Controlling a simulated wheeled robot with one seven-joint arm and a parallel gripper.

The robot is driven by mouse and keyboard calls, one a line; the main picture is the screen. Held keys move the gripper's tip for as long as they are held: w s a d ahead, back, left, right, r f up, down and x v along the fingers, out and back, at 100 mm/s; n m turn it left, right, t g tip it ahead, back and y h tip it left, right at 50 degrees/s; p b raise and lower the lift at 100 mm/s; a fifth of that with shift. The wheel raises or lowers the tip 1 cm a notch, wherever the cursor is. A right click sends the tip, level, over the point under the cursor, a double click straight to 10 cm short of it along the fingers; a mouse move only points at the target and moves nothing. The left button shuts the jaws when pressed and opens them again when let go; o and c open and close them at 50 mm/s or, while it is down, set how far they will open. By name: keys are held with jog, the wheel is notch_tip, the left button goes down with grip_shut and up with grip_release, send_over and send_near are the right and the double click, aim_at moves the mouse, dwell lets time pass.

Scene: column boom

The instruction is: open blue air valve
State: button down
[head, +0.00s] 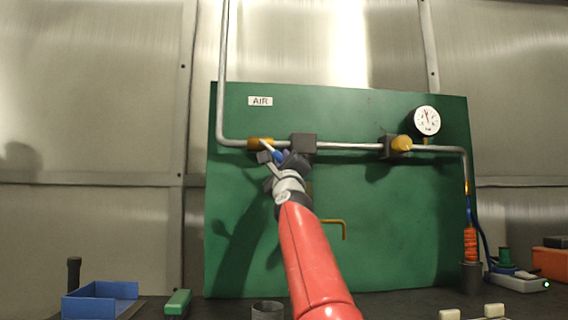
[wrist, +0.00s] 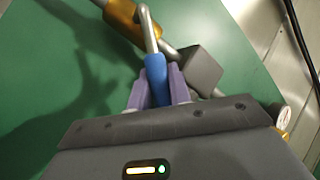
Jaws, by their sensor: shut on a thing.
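The blue air valve handle (wrist: 156,76) shows in the wrist view as a blue grip on a bent metal lever (wrist: 147,27). The lever joins a brass valve body (wrist: 134,18) on the pipe. My gripper (wrist: 158,92) is shut on the blue handle, with a purple finger on each side of it. In the head view the brass valve body (head: 260,143) sits on the pipe below the AIR label (head: 260,101). There my gripper (head: 284,157) reaches up to it and hides most of the blue handle (head: 272,153).
A dark block (head: 303,144) sits on the pipe right beside my gripper. Farther right are a second dark block with a yellow part (head: 401,143) and a gauge (head: 427,120). A brass hook (head: 336,223) sticks out below. A blue bin (head: 98,300) stands at lower left.

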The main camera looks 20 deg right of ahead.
jog(key=c, duration=1.3)
grip_release()
jog(key=shift+s+f+b, duration=0.25)
jog(key=shift+f+b, duration=0.05)
jog(key=shift+b, duration=0.15)
jog(key=b+v, duration=0.6)
jog(key=v, duration=0.1)
jog(key=shift+s+a+r, duration=0.1)
jog(key=shift+s+a, duration=0.05)
